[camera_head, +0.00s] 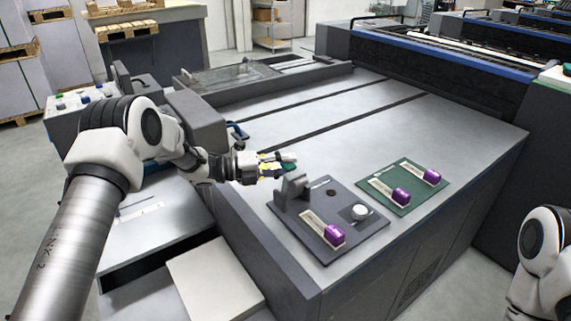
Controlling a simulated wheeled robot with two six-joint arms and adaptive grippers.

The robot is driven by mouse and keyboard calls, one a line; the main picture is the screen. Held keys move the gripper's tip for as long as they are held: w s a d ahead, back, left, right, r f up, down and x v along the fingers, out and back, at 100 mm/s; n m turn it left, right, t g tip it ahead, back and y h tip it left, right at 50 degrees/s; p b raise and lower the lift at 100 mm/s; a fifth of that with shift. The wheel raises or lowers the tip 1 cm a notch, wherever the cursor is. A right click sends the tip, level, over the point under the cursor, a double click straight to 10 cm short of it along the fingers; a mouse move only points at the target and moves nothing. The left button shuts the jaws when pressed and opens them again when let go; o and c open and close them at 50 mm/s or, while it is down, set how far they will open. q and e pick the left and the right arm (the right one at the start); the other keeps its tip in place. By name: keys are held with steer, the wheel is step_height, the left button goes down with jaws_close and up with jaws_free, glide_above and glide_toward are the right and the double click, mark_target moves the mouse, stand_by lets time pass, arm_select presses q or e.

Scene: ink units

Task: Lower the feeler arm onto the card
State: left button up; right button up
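A dark grey base plate (283,217) lies on the near part of the large grey machine top. A grey upright piece (293,187) stands at its far left corner; I cannot make out a separate feeler arm on it. A pale card-like strip (312,220) with a purple block (335,235) at its near end lies on the plate. A round white knob (359,212) sits to its right. My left gripper (289,163) is just behind and above the upright piece; its fingertips look close together. Contact or grip is unclear. My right gripper is out of view.
A green mat (408,203) to the right holds two more pale strips with purple blocks (400,196). The machine top (330,135) behind is mostly clear. A raised dark machine section (440,62) with a blue edge stands at the back right.

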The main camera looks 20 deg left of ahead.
arm_select(q)
jaws_close()
